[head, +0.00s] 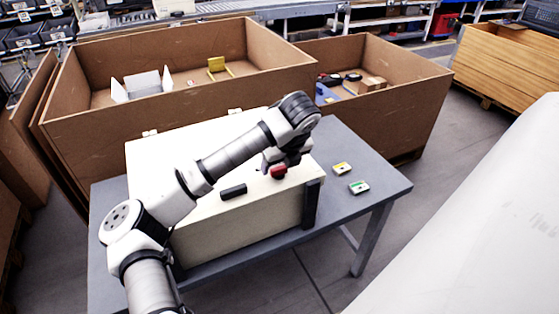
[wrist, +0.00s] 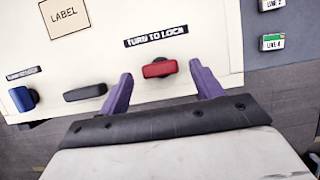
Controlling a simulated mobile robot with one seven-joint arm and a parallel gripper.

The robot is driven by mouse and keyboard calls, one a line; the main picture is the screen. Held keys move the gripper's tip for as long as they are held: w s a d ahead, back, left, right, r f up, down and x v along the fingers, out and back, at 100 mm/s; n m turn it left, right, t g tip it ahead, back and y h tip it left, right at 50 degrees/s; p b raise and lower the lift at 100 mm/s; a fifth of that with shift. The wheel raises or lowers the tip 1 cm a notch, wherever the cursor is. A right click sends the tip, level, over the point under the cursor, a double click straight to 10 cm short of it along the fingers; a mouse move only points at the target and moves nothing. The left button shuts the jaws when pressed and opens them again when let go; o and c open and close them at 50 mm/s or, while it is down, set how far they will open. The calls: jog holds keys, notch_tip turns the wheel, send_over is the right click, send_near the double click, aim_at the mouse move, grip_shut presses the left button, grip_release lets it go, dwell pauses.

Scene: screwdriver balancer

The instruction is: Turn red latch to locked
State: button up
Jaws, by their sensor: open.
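The red latch (wrist: 160,69) is a rounded bar on the cream panel, lying nearly level under a "TURN TO LOCK" label (wrist: 156,36) in the wrist view. In the head view the red latch (head: 278,171) sits near the right end of the cream box's top. My gripper (wrist: 160,92) is open, with one purple finger on each side of the latch. A gap shows between the latch and each finger, and the jaws hold nothing. In the head view my gripper (head: 277,163) is over the latch, its fingertips partly hidden.
The cream box (head: 240,220) stands on a grey table (head: 385,190). A black handle (wrist: 85,92) and a blue latch (wrist: 22,99) lie left of the red latch. Large brown crates (head: 195,108) stand behind.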

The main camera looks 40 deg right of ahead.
jog(key=shift+x, duration=0.8)
jog(key=shift+c, duration=0.4)
jog(key=c, duration=0.9)
